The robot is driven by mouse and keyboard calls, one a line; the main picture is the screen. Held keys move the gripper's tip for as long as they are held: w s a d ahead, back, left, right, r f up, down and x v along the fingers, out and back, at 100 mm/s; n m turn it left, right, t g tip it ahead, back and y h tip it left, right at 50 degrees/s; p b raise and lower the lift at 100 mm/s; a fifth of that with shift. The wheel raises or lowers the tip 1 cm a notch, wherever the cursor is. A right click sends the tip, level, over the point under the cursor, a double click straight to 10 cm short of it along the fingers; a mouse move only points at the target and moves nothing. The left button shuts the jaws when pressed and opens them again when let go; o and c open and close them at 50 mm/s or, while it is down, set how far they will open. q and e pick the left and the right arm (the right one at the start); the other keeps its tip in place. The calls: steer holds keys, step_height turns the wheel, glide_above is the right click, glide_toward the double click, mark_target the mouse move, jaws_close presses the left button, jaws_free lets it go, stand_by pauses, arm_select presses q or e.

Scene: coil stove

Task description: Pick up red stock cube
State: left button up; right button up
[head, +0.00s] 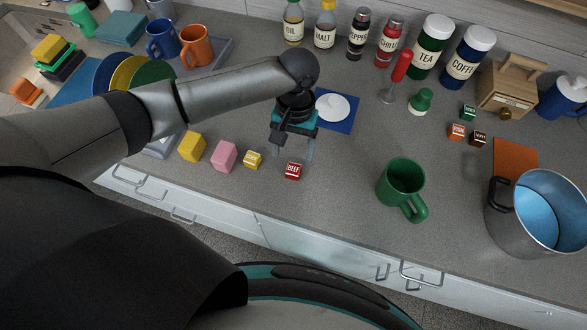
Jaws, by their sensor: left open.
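The red stock cube (293,171), with a white label reading BEEF, sits on the grey counter near its front edge. My left gripper (292,155) is open and points down just above and behind the cube. Its two fingers are spread, and the right one reaches close to the cube. I cannot tell whether a finger touches it. Nothing shows between the fingers. My right gripper does not show.
A yellow labelled cube (252,159), a pink block (224,155) and a yellow block (192,147) stand left of the red cube. A green mug (402,188) stands to the right. A blue mat (338,122) with a white item lies behind. Counter between the red cube and mug is clear.

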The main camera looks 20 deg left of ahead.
mark_target(293, 168)
arm_select(q)
steer(key=f, duration=0.3)
steer(key=s+f, duration=0.1)
steer(key=f, duration=0.1)
steer(key=shift+d+f, duration=0.25)
steer(key=shift+f, duration=0.05)
steer(key=shift+w, duration=0.1)
jaws_close()
